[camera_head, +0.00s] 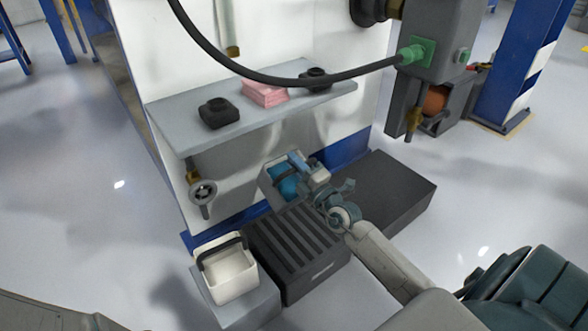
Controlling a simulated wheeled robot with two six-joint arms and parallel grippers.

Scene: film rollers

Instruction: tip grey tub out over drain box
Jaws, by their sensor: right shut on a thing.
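The grey tub (268,185) is in the middle of the view, with blue showing inside it; whether that is liquid or something solid I cannot tell. My right gripper (313,181) is shut on the tub at its right side and hides part of it. The tub is above the back end of the drain box (325,279), a dark box with a slatted top. It looks a little tilted, but the exact angle is hard to tell. My left gripper is out of view.
A white bucket (232,279) with a dark handle stands on a grey block (253,308) left of the drain box. A low dark platform (405,192) lies at right. Above, a grey shelf (260,114) carries pink cloths (264,93) and two black items. A black hose (290,80) hangs across.

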